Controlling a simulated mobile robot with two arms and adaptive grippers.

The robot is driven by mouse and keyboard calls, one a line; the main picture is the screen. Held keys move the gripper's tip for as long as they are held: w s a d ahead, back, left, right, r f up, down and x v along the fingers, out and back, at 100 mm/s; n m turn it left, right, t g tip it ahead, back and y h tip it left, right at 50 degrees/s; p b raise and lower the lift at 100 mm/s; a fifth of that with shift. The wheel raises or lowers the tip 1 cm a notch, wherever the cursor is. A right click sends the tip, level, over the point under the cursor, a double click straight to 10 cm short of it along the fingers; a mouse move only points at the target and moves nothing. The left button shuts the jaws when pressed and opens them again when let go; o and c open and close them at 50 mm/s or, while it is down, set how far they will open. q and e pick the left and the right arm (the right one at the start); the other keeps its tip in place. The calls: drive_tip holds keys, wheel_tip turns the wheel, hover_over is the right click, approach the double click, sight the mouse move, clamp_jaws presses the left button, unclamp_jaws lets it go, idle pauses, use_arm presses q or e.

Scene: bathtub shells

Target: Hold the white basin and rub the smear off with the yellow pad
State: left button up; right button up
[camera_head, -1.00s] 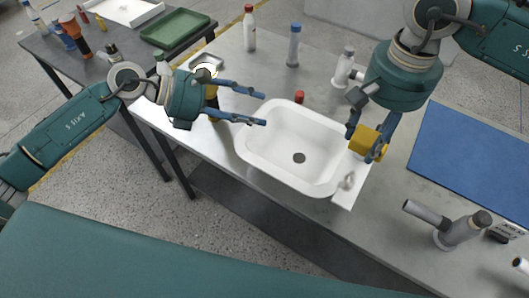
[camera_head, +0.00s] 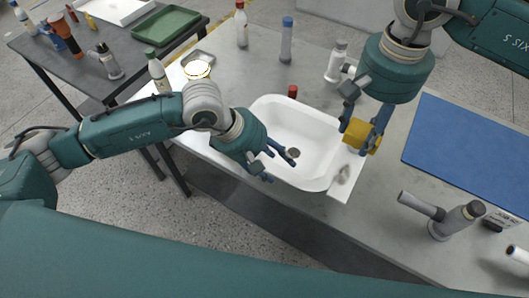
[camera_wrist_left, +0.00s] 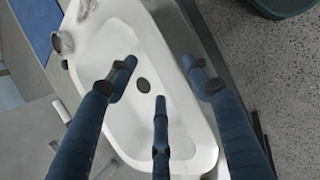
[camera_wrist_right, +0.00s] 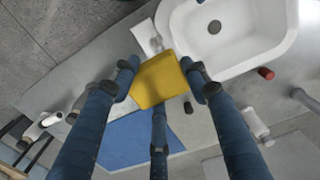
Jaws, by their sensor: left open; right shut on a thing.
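The white basin (camera_head: 262,112) stands on the bench, with a dark drain in its floor. My left gripper (camera_head: 279,166) is open and empty at the basin's near-left rim. In the left wrist view, its fingers (camera_wrist_left: 158,75) spread over the basin (camera_wrist_left: 125,45), with one finger by the rim. I cannot tell if they touch it. My right gripper (camera_head: 362,128) is shut on the yellow pad (camera_head: 358,137), above the basin's right end. The pad (camera_wrist_right: 157,80) also shows between the fingers in the right wrist view.
A blue mat (camera_head: 470,145) lies right of the basin. A grey tap-like fitting (camera_head: 456,221) stands at the front right. A red-topped item (camera_head: 292,91) is just behind the basin, with bottles (camera_head: 241,25) further back. A green tray (camera_head: 166,24) is on the dark side table.

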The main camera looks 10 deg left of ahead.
sight(280, 167)
use_arm(q)
drive_tip(key=shift+x, duration=2.35)
clamp_jaws()
drive_tip(key=shift+s, duration=0.1)
drive_tip(key=shift+o, duration=0.8)
unclamp_jaws()
